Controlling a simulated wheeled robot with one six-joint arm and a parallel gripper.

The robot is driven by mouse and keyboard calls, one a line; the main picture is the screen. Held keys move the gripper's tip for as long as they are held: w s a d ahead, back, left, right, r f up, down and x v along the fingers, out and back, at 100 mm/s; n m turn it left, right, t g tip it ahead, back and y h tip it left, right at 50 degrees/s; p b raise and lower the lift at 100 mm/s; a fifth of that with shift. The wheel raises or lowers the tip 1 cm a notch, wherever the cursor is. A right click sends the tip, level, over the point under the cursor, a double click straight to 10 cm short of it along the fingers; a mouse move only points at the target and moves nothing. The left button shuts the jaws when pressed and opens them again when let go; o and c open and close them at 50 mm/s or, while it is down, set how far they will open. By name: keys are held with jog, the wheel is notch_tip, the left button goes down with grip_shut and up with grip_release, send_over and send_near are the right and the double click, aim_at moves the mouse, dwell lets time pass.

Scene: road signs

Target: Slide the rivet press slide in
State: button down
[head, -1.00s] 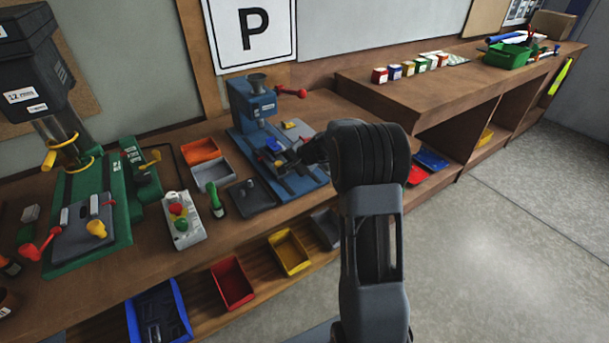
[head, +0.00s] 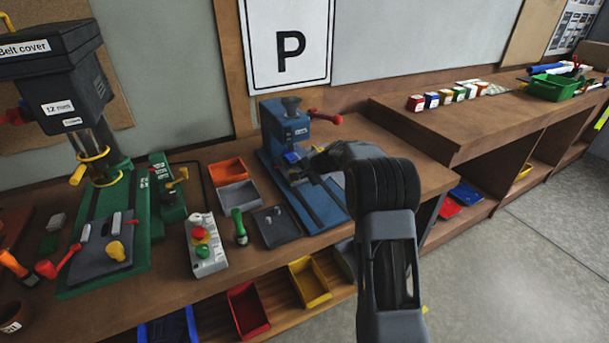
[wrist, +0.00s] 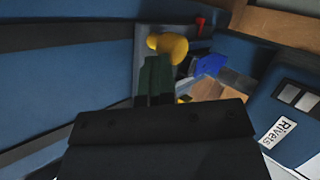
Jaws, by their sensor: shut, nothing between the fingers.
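The blue rivet press (head: 288,128) stands on the bench in the head view, with a grey hopper on top and a red-knobbed lever at its right. In the wrist view a yellow knob (wrist: 170,46) sits on a grey plate (wrist: 192,42), apparently the slide. My gripper (wrist: 156,64) is shut and empty, its dark fingertips just beside the knob, which lies outside them. Whether they touch it is unclear. A small blue piece (wrist: 208,64) lies to the right of the knob. In the head view my wrist hides the fingertips and much of the slide.
A panel labelled Rivets (wrist: 278,130) is at the right of the wrist view. Left of the press are orange (head: 227,168) and grey bins, a button box (head: 205,245) and a green press (head: 103,215). Open floor (head: 520,260) lies to the right.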

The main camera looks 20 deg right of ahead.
jog(key=shift+a+r, duration=0.1)
jog(key=shift+r, duration=0.05)
jog(key=shift+s+d+f+b, duration=0.2)
jog(key=shift+s+d+b, duration=0.1)
jog(key=shift+b, duration=0.25)
jog(key=shift+s+d+b, duration=0.85)
jog(key=shift+s+d, duration=0.35)
jog(key=shift+s, duration=0.05)
jog(key=v, duration=1)
jog(key=s+f+n+g, duration=0.1)
jog(key=s, duration=0.2)
jog(key=s+a+f+g+h, duration=0.1)
jog(key=s+f, duration=0.1)
jog(key=s, duration=0.1)
jog(key=s+f+n+g, duration=0.1)
jog(key=s+f, duration=0.1)
jog(key=s, duration=0.1)
jog(key=shift+s+a+f+n+h, duration=0.1)
jog(key=shift+a+f+n+h, duration=0.2)
jog(key=shift+a+h, duration=0.1)
jog(key=s+a+r+n+h, duration=0.1)
jog(key=s+a+n, duration=0.3)
jog(key=s, duration=0.6)
jog(key=s+a+r+n+h, duration=0.2)
jog(key=s+a+n, duration=0.1)
jog(key=s, duration=0.7)
jog(key=shift+a+n+g+h+p, duration=0.3)
jog(key=shift+a+n+h+p, duration=0.1)
jog(key=shift+a, duration=0.45)
